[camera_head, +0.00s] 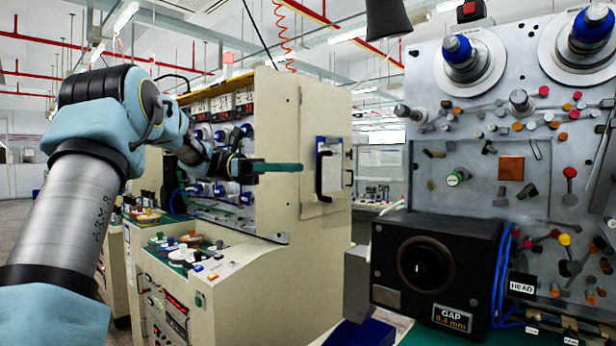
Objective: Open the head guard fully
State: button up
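My arm enters from the left and reaches towards the middle of the view. My gripper (300,167) points right, with its teal fingers level in the air in front of the cream cabinet. The fingers overlap from this side, so their spacing is not clear, and no held object shows. At the lower right is a black box (455,232) with a round dark part on its front and a "GAP 0.4 mm" sign. A "HEAD" label (522,287) is to its right. I cannot tell for certain which part is the head guard. My gripper is well left of the box, not touching it.
The grey winding panel (440,130) carries large spindles and many small coloured pegs. Blue cables (503,260) run beside the black box. The cream cabinet (285,100), with a clipboard (329,168) on its side, stands behind my gripper. A red coiled hose hangs above.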

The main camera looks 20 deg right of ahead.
jog(key=shift+v, duration=1.85)
jog(key=s+a+f+t+y, duration=0.2)
jog(key=f+t, duration=0.1)
jog(key=f, duration=0.4)
jog(key=s+a+f+t+y+b, duration=0.1)
jog(key=a+f+t+y, duration=0.15)
jog(key=f, duration=0.55)
jog(key=s+a+f+t+y, duration=0.1)
jog(key=s+a+f+t, duration=0.15)
jog(key=f, duration=0.45)
jog(key=s+a+f+m+t+y, duration=0.3)
jog(key=s+a+f+m, duration=0.1)
jog(key=a, duration=0.5)
jog(key=s+a+f+m+t+y, duration=0.3)
jog(key=s+a+f+m+y, duration=0.1)
jog(key=a+f, duration=0.4)
jog(key=shift+s+a+f+m+b, duration=0.35)
jog(key=shift+s+a+m, duration=0.3)
jog(key=shift+a+m, duration=0.45)
